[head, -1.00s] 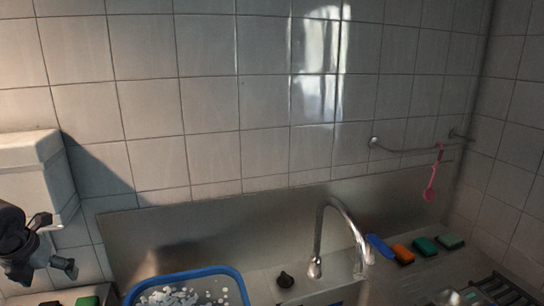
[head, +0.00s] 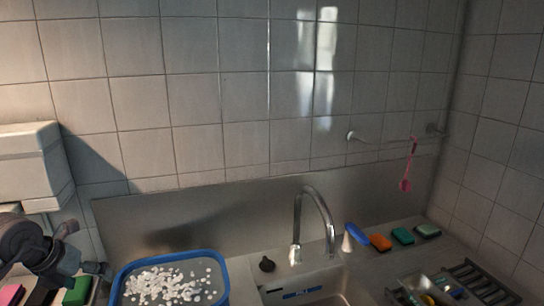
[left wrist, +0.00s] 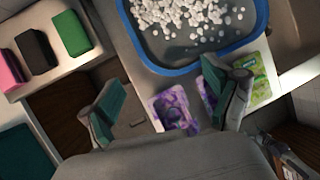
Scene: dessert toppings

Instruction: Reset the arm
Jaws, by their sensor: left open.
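My left gripper (head: 86,250) is at the lower left of the head view, in front of the wall unit and left of the blue-rimmed tub. It is open and empty. In the left wrist view its two green-padded fingers (left wrist: 160,98) are spread wide, with nothing between them. The right gripper does not show in the head view.
The blue-rimmed tub (head: 222,262) holds many white pieces. Green (left wrist: 71,33), black (left wrist: 36,52) and pink (left wrist: 9,68) blocks lie left of it. A tap (head: 318,205) stands over the sink, with several sponges to its right. A pink utensil (head: 408,172) hangs from the rail.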

